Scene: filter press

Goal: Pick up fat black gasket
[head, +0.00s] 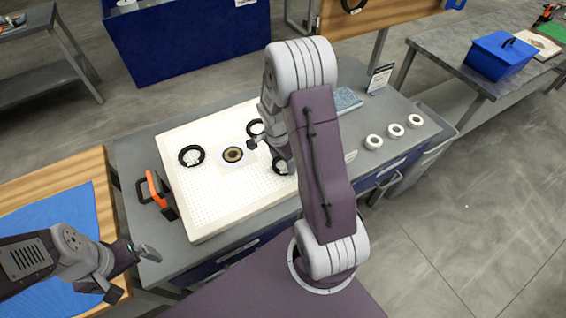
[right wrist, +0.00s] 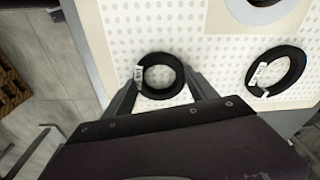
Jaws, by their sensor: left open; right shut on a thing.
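A black ring gasket (right wrist: 146,90) with a small white tag lies between the fingers of my right gripper (right wrist: 163,73), which is shut on it. In the head view this gasket (head: 279,166) is partly hidden by my right arm, near the front right of a white perforated board (head: 212,200). Whether it is lifted off the board I cannot tell. A second black gasket (right wrist: 275,89) lies beside it in the right wrist view, also tagged. A third black gasket (head: 181,158) lies at the board's left. My left gripper (head: 132,273) is open and empty, left of the table.
A brass-centred ring (head: 233,155) lies on a white patch mid-board. Several white rings (head: 396,130) sit on the table's right. A blue mat (head: 50,225) covers the wooden table at left.

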